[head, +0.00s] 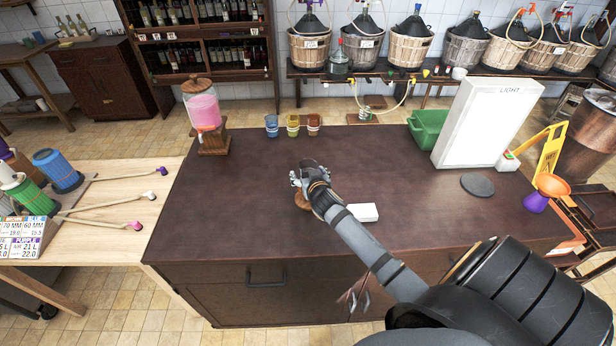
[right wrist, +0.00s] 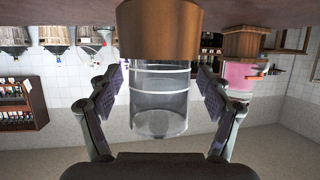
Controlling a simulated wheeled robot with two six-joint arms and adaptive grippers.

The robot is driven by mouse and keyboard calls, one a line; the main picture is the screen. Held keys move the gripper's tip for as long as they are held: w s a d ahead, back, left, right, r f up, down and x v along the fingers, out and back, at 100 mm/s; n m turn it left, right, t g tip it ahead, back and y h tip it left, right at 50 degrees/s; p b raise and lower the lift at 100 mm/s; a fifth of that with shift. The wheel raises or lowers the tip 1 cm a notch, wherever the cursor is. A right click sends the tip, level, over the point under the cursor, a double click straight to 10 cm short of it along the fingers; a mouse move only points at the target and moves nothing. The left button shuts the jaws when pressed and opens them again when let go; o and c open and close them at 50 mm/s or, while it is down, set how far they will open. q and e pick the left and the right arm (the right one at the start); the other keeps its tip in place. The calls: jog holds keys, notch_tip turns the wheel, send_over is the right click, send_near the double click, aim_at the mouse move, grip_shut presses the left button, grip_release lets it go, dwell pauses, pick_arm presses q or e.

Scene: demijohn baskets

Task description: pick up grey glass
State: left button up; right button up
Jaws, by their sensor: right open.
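The grey glass (right wrist: 160,98) shows in the right wrist view, which is upside down. It is clear grey with pale rings and stands on a round wooden stand (right wrist: 160,32). My right gripper (right wrist: 162,80) is open, one finger on each side of the glass, with a gap on both sides. In the head view my right gripper (head: 305,174) is over the dark counter and hides the glass; the wooden stand (head: 301,203) shows beneath it. Slim finger-like parts (head: 356,300), perhaps my left gripper, show below the counter's front edge; their state is unclear.
Blue (head: 272,126), yellow (head: 293,125) and amber (head: 314,124) glasses stand farther back on the dark counter (head: 230,215). A pink drink dispenser (head: 202,106) is at back left. A white block (head: 363,212) lies right of the gripper. A light panel (head: 488,120) and green bin (head: 428,128) stand at right.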

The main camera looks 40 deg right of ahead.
aim_at(308, 162)
jog(key=shift+s+r, duration=0.1)
jog(key=shift+s, duration=0.1)
jog(key=c, duration=0.4)
jog(key=shift+w, duration=0.1)
jog(key=c, duration=1)
jog(key=shift+r+b, duration=0.4)
jog(key=shift+r, duration=0.15)
jog(key=r, duration=0.2)
jog(key=shift+s+d+r+b, duration=0.1)
jog(key=shift+s+r+b, duration=0.25)
jog(key=shift+r+b, duration=0.05)
jog(key=s+d+r+p, duration=0.1)
jog(key=s+r+p, duration=0.2)
jog(key=s, duration=0.1)
jog(key=s+d+r+p, duration=0.1)
jog(key=s+r+p, duration=0.2)
jog(key=s+p, duration=0.1)
jog(key=s+d+r+p, duration=0.1)
jog(key=s+r+p, duration=0.2)
jog(key=s, duration=0.2)
